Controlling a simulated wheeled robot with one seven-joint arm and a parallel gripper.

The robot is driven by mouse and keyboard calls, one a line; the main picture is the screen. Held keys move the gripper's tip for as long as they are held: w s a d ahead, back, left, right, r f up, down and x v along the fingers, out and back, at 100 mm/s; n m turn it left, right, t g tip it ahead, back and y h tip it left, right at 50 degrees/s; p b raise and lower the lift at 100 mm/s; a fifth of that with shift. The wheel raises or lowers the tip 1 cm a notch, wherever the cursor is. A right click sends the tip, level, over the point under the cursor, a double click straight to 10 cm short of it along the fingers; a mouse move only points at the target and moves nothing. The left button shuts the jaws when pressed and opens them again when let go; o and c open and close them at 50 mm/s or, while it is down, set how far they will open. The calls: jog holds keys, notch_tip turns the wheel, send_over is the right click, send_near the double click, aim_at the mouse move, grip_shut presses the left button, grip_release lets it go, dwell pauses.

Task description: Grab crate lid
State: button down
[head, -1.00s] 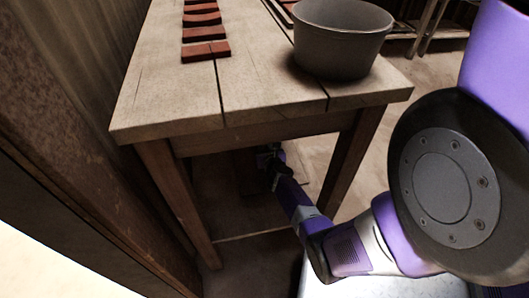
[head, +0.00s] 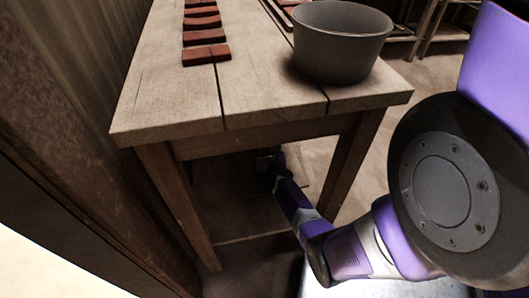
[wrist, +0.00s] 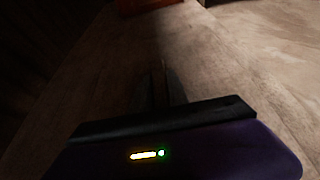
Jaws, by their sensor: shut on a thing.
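My gripper (head: 268,158) is under the near end of the wooden table, low in the shade. In the wrist view its dark fingers (wrist: 160,85) are close together over a broad wooden surface (wrist: 225,75), which I take to be the crate lid. The gripper is shut on it, but the spot between the fingertips is too dark to see clearly. In the head view the lid is hardly visible in the shadow beneath the table. A reddish piece (wrist: 145,5) shows at the far end of the wooden surface.
The wooden table (head: 150,110) stands above my forearm, with legs at left and right. On it are a grey bucket (head: 340,45) and a row of red tiles (head: 206,54). A wall (head: 70,120) runs along the left. Open floor (head: 430,75) lies to the right.

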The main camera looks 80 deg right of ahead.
jog(key=shift+r, duration=0.3)
